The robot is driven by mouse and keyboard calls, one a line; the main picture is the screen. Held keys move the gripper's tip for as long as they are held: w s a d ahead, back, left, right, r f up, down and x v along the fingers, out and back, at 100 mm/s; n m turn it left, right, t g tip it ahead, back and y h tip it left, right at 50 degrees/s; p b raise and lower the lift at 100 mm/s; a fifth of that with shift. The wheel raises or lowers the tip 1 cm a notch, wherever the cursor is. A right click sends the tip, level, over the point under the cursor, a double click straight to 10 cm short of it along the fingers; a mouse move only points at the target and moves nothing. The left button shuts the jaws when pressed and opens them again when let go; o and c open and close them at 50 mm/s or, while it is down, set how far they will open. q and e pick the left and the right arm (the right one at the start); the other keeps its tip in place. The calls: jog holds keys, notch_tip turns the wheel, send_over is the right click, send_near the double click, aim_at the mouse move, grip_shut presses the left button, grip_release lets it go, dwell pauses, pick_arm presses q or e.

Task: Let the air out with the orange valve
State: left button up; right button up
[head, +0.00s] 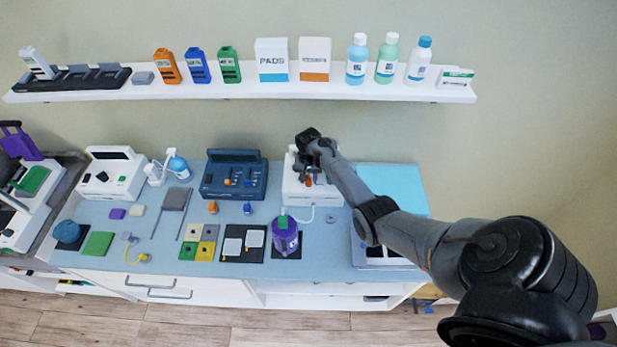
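A white machine (299,195) stands on the counter at the back, right of the blue console. A small orange part (308,182), which looks like the orange valve, shows on its front. My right gripper (308,173) is right at this part, in front of the machine, and hides much of its upper face. The fingers are small and dark; I cannot tell whether they are open, shut or touching the orange part. A white tube (305,218) runs from the machine to a purple cuff-like item (285,238) with a green top. My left gripper is not in view.
A blue console (235,177) with orange and blue knobs stands left of the machine. Small orange (212,207) and blue (247,208) items stand in front of it. A shelf (300,88) with boxes and bottles hangs above.

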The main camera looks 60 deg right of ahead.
grip_shut()
